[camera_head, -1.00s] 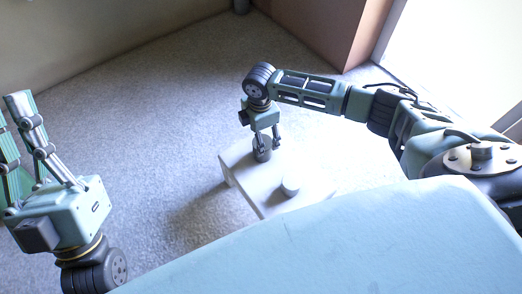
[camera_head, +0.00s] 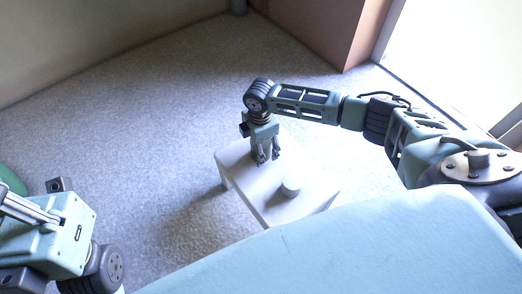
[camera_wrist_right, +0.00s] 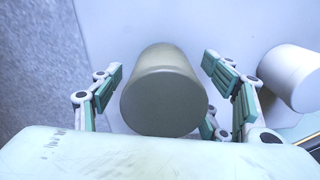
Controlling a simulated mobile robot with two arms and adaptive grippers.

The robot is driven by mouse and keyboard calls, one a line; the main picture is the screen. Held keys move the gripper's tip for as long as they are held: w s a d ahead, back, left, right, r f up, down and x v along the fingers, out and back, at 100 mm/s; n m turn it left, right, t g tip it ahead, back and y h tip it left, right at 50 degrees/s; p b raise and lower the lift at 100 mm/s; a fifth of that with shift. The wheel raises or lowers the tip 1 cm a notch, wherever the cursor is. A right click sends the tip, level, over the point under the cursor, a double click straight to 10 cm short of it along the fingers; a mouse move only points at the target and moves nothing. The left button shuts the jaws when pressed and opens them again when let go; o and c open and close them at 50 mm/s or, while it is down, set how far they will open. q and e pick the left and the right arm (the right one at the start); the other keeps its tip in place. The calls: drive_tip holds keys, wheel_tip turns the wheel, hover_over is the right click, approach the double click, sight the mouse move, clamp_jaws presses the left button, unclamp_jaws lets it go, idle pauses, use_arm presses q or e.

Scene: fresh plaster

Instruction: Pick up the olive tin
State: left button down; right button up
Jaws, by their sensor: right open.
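The olive tin (camera_wrist_right: 165,95) is a plain dull olive-grey cylinder between the fingers of my right gripper in the right wrist view. Gaps show between the fingers and the tin. In the head view the gripper points down over a small white table (camera_head: 238,164) and mostly hides the tin. My left gripper (camera_head: 28,213) is at the left edge of the head view, far from the table, and its fingertips are cut off.
A white cylinder (camera_head: 291,186) stands on the same table, to the right of my right gripper; it also shows close to a finger in the right wrist view (camera_wrist_right: 292,76). Grey carpet (camera_head: 140,130) around the table is clear. A brown wall block (camera_head: 330,30) stands behind.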

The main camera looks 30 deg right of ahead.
drive_tip(key=shift+f, duration=0.4)
drive_tip(key=shift+r, duration=0.1)
drive_tip(key=c, duration=1.5)
